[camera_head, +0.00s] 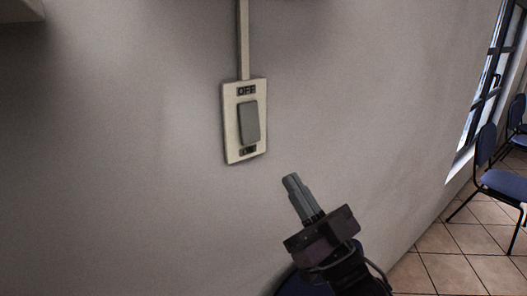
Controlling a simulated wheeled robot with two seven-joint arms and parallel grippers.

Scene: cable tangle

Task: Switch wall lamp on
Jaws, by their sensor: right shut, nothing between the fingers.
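A wall switch (231,137) with a cream plate and a grey rocker (249,122) is on the wall. The plate reads OFF above the rocker and a darker label, apparently ON, below it. My right gripper (291,179) is shut and empty, below and to the right of the switch plate, its fingertips pointing up and left. In the picture a gap of bare wall shows between the fingertips and the plate. My left gripper is not in view. The wall lamp is not in view.
A cream cable duct (243,40) runs up the wall from the switch. The grey wall (380,110) around it is bare. Blue chairs (503,183) stand on the tiled floor (450,270) at the right, near a window (484,88).

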